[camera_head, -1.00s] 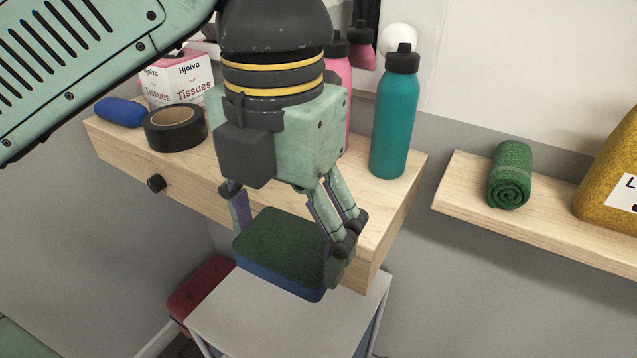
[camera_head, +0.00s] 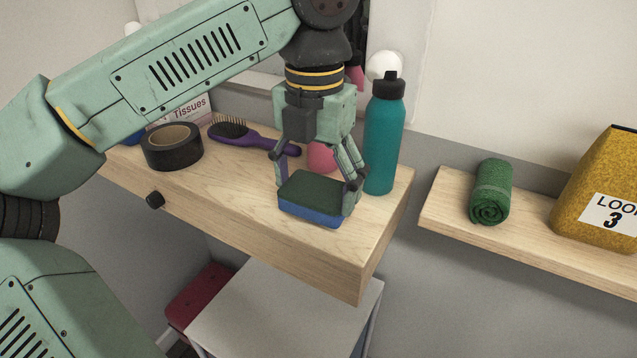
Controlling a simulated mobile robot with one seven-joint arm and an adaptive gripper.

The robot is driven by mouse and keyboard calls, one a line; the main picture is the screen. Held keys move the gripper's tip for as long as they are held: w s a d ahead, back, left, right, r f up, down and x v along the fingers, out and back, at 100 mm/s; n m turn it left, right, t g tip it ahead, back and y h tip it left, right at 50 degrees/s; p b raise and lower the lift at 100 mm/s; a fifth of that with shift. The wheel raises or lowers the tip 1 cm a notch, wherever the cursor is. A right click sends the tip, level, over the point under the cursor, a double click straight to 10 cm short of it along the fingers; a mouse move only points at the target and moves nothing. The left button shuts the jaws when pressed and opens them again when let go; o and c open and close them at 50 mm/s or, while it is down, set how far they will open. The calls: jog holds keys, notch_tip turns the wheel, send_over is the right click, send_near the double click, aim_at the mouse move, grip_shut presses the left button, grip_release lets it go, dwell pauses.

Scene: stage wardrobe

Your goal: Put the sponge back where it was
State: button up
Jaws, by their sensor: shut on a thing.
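The sponge (camera_head: 313,199) has a dark green scouring top and a blue underside. It is at the front right part of the light wooden drawer shelf (camera_head: 215,195). My gripper (camera_head: 318,180) points down and is shut on the sponge, with one finger at its left side and one at its right. The sponge looks level. I cannot tell whether it touches the shelf top or hangs just above it.
A teal bottle (camera_head: 383,140) stands right behind my gripper. A purple hairbrush (camera_head: 250,140), black tape roll (camera_head: 172,147) and tissue box (camera_head: 190,110) are to the left. A pink item (camera_head: 321,156) is behind. A second shelf (camera_head: 530,232) holds a green rolled towel (camera_head: 491,192) and a yellow bag (camera_head: 605,195).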

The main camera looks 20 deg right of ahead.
aim_at(318, 182)
jog(key=shift+w+d, duration=0.25)
jog(key=shift+w, duration=0.2)
jog(key=f+p, duration=0.1)
jog(key=f, duration=0.1)
jog(key=shift+w+d+f+p, duration=0.15)
jog(key=shift+w+f+p, duration=0.2)
jog(key=shift+f+p, duration=0.05)
jog(key=shift+f+b, duration=0.4)
jog(key=shift+f, duration=0.15)
jog(key=o, duration=1.1)
jog(key=shift+r, duration=0.1)
jog(key=shift+r, duration=0.15)
notch_tip(318, 182, up, 10)
jog(key=shift+s+r+b, duration=0.15)
jog(key=shift+r+b, duration=0.1)
jog(key=shift+b, duration=0.55)
jog(key=shift+d, duration=0.1)
